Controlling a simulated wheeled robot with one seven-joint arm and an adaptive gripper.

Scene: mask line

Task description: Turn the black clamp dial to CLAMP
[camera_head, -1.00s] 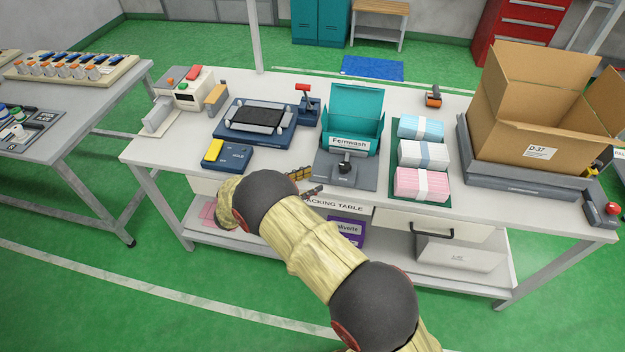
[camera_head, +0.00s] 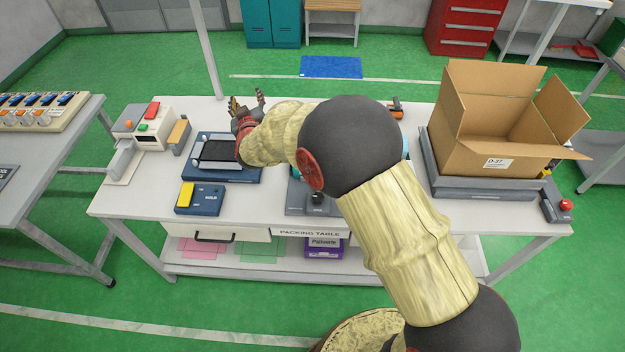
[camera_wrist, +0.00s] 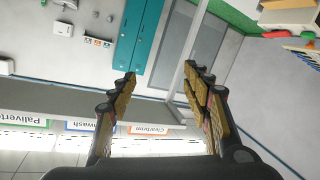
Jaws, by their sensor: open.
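The black clamp dial (camera_head: 317,198) shows as a small dark round knob on the front of a grey fixture (camera_head: 298,200). My arm hides most of that fixture and its teal box in the head view. I cannot read the dial's markings or its setting. My gripper (camera_head: 247,98) is open and empty, raised above the back left of the table, with its fingers pointing upward. It is well apart from the dial, to the left of it and farther back. The wrist view shows the two fingers (camera_wrist: 160,75) spread with nothing between them; the dial is not in that view.
A blue unit with a yellow button (camera_head: 187,195) stands left of the dial. Behind it is a dark blue tray fixture (camera_head: 218,175). A machine with red and green buttons (camera_head: 145,130) is at far left. A large open carton (camera_head: 470,147) occupies the right. My arm spans the middle.

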